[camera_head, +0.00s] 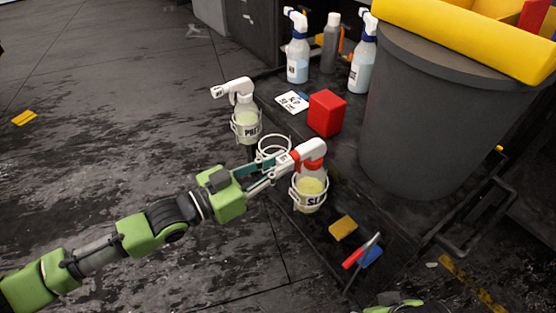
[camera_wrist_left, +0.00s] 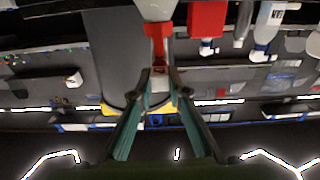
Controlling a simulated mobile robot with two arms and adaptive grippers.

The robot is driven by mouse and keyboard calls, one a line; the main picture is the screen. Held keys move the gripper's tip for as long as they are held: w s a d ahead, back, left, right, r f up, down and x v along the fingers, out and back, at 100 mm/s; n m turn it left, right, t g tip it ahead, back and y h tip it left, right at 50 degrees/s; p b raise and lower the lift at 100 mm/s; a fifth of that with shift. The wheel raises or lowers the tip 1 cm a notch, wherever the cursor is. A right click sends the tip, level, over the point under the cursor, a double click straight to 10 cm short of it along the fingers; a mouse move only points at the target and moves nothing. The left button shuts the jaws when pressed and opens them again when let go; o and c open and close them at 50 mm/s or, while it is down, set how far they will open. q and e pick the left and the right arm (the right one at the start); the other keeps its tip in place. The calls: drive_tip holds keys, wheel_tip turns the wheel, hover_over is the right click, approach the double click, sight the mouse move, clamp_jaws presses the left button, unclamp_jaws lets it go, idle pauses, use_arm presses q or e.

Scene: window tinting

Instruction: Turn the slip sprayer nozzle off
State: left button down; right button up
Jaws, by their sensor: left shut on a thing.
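My left gripper (camera_head: 284,164) comes from the left and is shut on the nozzle. In the left wrist view, both fingertips (camera_wrist_left: 159,77) meet at the nozzle, below the red part (camera_wrist_left: 158,30) of the head. Whether the nozzle is on or off cannot be read.
A second sprayer (camera_head: 247,121) hangs in a holder to the left, with an empty ring (camera_head: 274,146) between. A red block (camera_head: 326,113), a white card (camera_head: 291,102) and other bottles (camera_head: 298,62) stand behind. A large grey bin (camera_head: 420,130) fills the right.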

use_arm(q)
drive_tip(key=c, duration=1.9)
unclamp_jaws()
drive_tip(key=v, duration=1.2)
drive_tip(key=shift+d, duration=0.1)
